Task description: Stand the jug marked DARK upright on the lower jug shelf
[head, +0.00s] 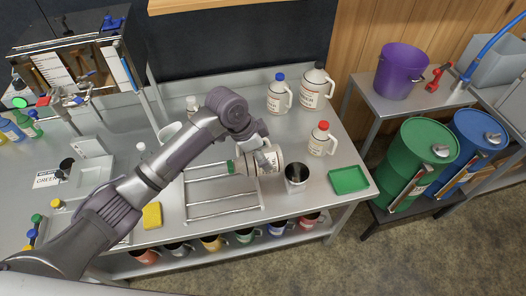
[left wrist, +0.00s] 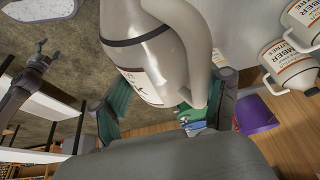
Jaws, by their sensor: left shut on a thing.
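In the head view my left gripper (head: 268,156) is shut on a white jug (head: 246,164) with a green cap. The jug is tilted onto its side, its cap to the left, over the bench near the wire rack. In the left wrist view the jug (left wrist: 150,62) sits between the two fingers of my left gripper (left wrist: 165,108); its label is only partly seen, ending in what looks like a K. A low shelf (head: 190,262) under the bench holds several coloured mugs; I cannot tell whether it is the lower jug shelf.
Upright jugs with blue (head: 278,99), black (head: 314,92) and red (head: 320,143) caps stand behind and right. A green tray (head: 348,180) lies at the bench's right end.

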